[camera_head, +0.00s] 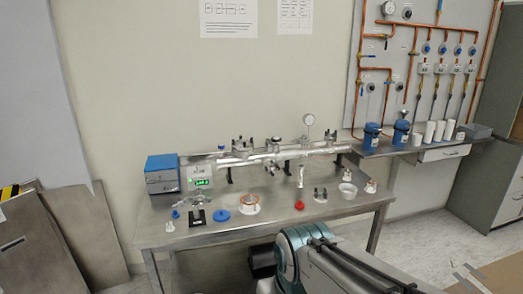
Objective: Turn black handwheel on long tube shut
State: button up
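A long silver tube (318,151) runs left to right along the back of the steel table. Several small dark fittings sit on it, one at its middle (276,141) and one near its right end (330,135). They are too small to tell which is the black handwheel, or whether it is open or shut. A round gauge (309,119) stands above the tube. My arm shows large at the bottom centre, in front of the table and apart from the tube. My gripper is not visible.
The steel table (340,206) also bears a blue box (162,174), a green-lit display unit (201,181), a blue disc (221,216), a red piece (299,205) and a white cup (347,191). Blue containers (401,132) stand on the right-hand bench. Grey panels (78,232) lean at left.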

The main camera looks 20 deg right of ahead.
aim_at(276, 139)
jog(key=z, duration=0.5)
jog(key=i, duration=1.9)
jog(key=u, duration=0.1)
